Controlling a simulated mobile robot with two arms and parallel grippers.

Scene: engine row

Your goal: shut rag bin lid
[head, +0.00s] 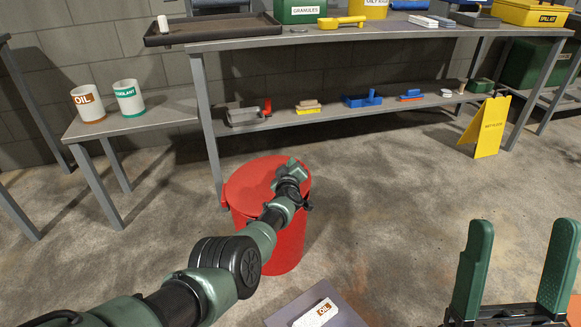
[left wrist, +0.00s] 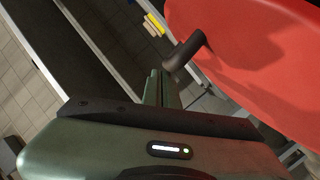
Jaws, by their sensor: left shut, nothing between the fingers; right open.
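The red rag bin (head: 285,250) stands on the floor in front of the workbench. Its round red lid (head: 250,180) lies across the top in the head view; I cannot tell whether it is fully down. My left gripper (head: 291,165) is over the far right part of the lid, shut and empty. In the left wrist view its fingers (left wrist: 160,88) are beside a dark handle (left wrist: 186,52) at the edge of a red surface (left wrist: 255,50). Whether they touch is unclear. My right gripper (head: 519,225) is open and empty at the lower right.
The workbench (head: 350,37) with a lower shelf (head: 335,115) stands behind the bin. A side table (head: 150,122) with an oil can (head: 88,104) and a coolant can (head: 129,98) is at left. A yellow floor sign (head: 487,127) stands at right. Floor right of the bin is clear.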

